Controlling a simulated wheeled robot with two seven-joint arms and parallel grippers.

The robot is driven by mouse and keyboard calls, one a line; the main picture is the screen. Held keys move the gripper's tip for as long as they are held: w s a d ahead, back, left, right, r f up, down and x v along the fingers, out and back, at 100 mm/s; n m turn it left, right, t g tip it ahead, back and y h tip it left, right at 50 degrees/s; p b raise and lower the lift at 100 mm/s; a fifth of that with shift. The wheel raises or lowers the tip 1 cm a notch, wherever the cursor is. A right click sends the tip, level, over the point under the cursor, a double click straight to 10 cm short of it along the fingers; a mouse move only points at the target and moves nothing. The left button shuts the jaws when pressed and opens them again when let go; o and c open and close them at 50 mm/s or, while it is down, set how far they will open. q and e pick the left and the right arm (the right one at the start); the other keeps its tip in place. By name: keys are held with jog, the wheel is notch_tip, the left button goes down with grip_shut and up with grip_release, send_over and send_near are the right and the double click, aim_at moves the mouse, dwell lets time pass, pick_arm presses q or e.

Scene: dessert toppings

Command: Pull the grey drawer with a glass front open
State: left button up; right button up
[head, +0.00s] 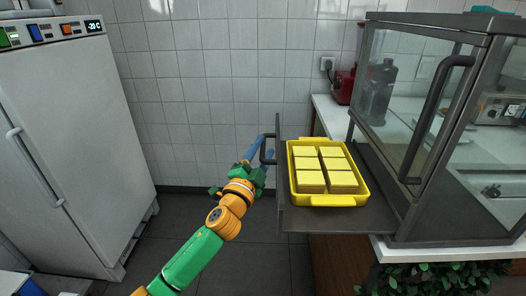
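The grey drawer (372,217) of the glass-sided cabinet stands pulled out to the left. Its front panel (280,190) shows nearly edge-on, so the glass in it is hard to see. A dark bar handle (264,150) sticks out from the left side of the front. My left gripper (264,146) has its blue fingers at the handle, with the bar between them, and appears shut on it. The fingers' contact is small and partly hidden. My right gripper is not in view.
A yellow tray (294,184) with several yellow-topped blocks sits in the drawer. The glass cabinet (490,40) stands on a white counter (326,110). A white freezer (75,130) stands at left. Dark floor between them is clear. Plants (440,278) lie below the counter.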

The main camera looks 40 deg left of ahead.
pick_arm(q)
jog(key=shift+s+d+f, duration=0.15)
jog(key=shift+s+f, duration=0.1)
jog(key=shift+s, duration=0.15)
jog(key=b+v, duration=0.1)
jog(key=v, duration=0.5)
jog(key=shift+s, duration=0.15)
jog(key=shift+r, duration=0.1)
